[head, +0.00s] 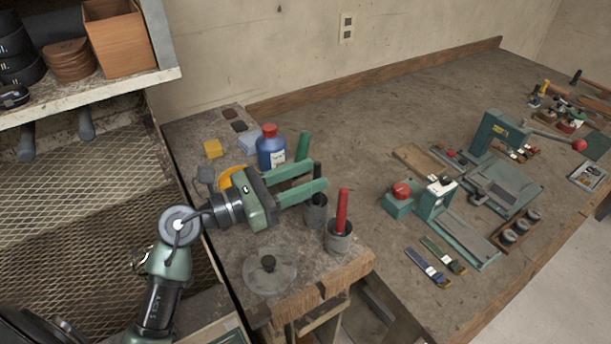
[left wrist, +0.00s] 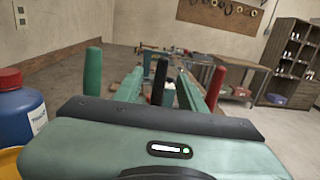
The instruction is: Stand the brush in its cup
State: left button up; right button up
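My left gripper (head: 317,174) is open, its two green fingers pointing right above the small side bench. A black handle (head: 317,171) stands upright in a grey cup (head: 315,211), at the gap between the fingertips. In the left wrist view the black handle (left wrist: 160,80) shows between the fingers, which do not close on it. A red handle (head: 342,208) stands in another grey cup (head: 338,240), outside the near finger. A green handle (head: 303,146) stands beyond the far finger; its lower part is hidden. Which one is the task's brush I cannot tell. My right gripper is out of view.
A blue bottle (head: 271,150) with a red cap stands close behind my left gripper, beside a partly hidden yellow object (head: 227,176). A clear round dish (head: 271,276) with a black knob is at the front. A green stitching machine (head: 487,137) stands farther right.

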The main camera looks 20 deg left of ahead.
pick_arm(q)
jog(key=b+v, duration=0.3)
jog(key=v, duration=0.4)
jog(key=shift+s+a, duration=0.2)
jog(key=shift+s, duration=0.1)
dwell(0.4)
jog(key=shift+f, duration=0.1)
